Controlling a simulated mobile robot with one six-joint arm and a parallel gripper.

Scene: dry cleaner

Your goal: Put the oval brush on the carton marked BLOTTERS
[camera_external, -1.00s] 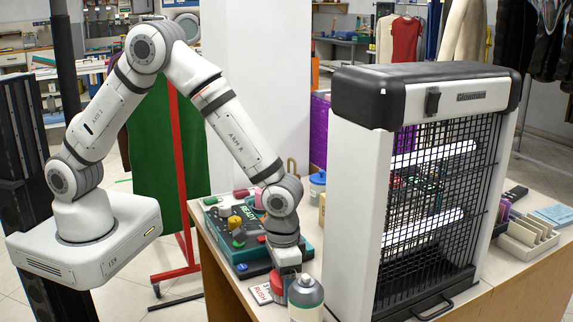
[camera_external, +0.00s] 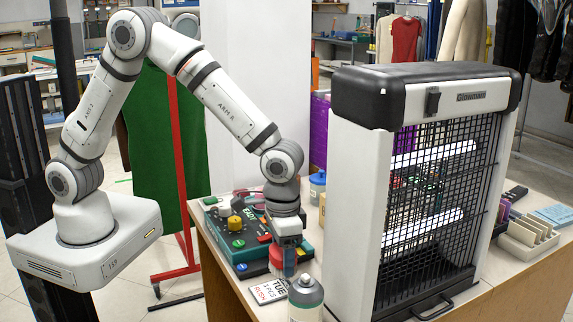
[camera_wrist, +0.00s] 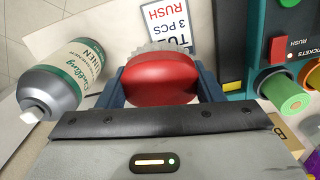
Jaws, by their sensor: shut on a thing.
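My gripper (camera_external: 286,262) is shut on the oval brush (camera_wrist: 160,78), which has a smooth red back and grey bristles. The brush (camera_external: 276,257) also shows in the external view, partly behind my fingers, held above the table near its front edge. In the wrist view a tan edge with a letter B (camera_wrist: 282,131) shows at the right, mostly hidden by my gripper body. I cannot read a BLOTTERS mark in either view, so I cannot tell whether this is the carton.
A grey-capped spray can (camera_external: 306,296) stands close to my gripper, beside a RUSH card (camera_external: 267,291). A teal button panel (camera_external: 240,250) lies behind.

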